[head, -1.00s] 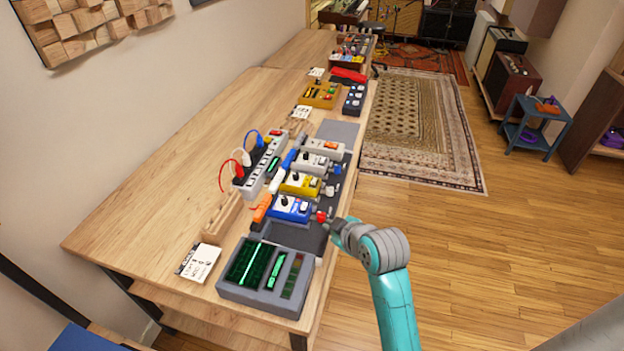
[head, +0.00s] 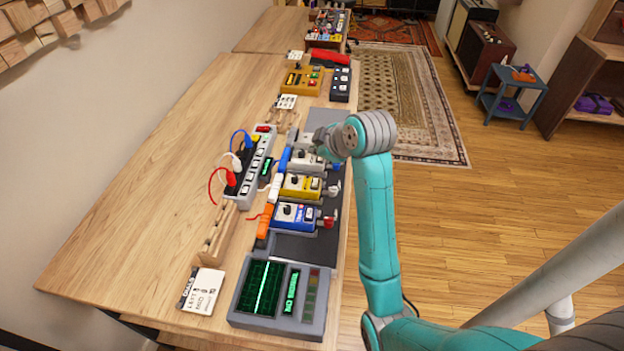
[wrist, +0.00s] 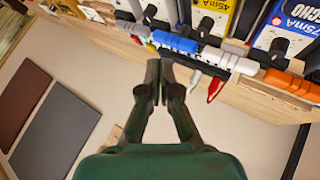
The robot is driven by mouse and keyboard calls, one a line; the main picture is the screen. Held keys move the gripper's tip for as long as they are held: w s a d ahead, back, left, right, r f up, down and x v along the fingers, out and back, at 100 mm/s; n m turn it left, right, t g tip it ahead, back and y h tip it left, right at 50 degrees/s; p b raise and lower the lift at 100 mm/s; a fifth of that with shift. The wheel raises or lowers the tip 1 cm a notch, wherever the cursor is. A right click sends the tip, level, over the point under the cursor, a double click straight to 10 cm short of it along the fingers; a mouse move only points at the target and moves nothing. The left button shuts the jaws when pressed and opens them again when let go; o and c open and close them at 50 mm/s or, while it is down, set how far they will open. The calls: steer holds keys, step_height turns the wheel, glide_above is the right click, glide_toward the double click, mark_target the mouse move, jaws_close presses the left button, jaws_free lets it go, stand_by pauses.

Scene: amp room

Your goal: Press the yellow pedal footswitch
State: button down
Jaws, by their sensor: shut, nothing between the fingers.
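The yellow pedal (head: 300,187) sits in the row on the dark board, between the blue pedal (head: 296,216) and a light grey pedal (head: 306,160). A grey footswitch knob (head: 333,189) shows at its right end in the head view. In the wrist view part of the yellow pedal (wrist: 213,17) shows at the top, beyond the plugs. My gripper (wrist: 166,62) is shut and empty, its tips near a blue plug (wrist: 174,42). In the head view my wrist is over the far grey pedals, and my fingertips are hard to make out.
A power strip (head: 249,168) with cables lies left of the pedals. A screened grey unit (head: 280,300) stands at the near end of the table (head: 150,170). A mustard box (head: 300,81) stands farther back. Open floor lies to the right.

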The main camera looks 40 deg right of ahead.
mark_target(316, 184)
steer(key=shift+f, duration=0.1)
steer(key=shift+f, duration=4.35)
steer(key=shift+f, duration=0.15)
steer(key=shift+f, duration=0.25)
steer(key=shift+f, duration=0.5)
steer(key=shift+r, duration=0.9)
steer(key=shift+r, duration=0.1)
steer(key=shift+r, duration=2.45)
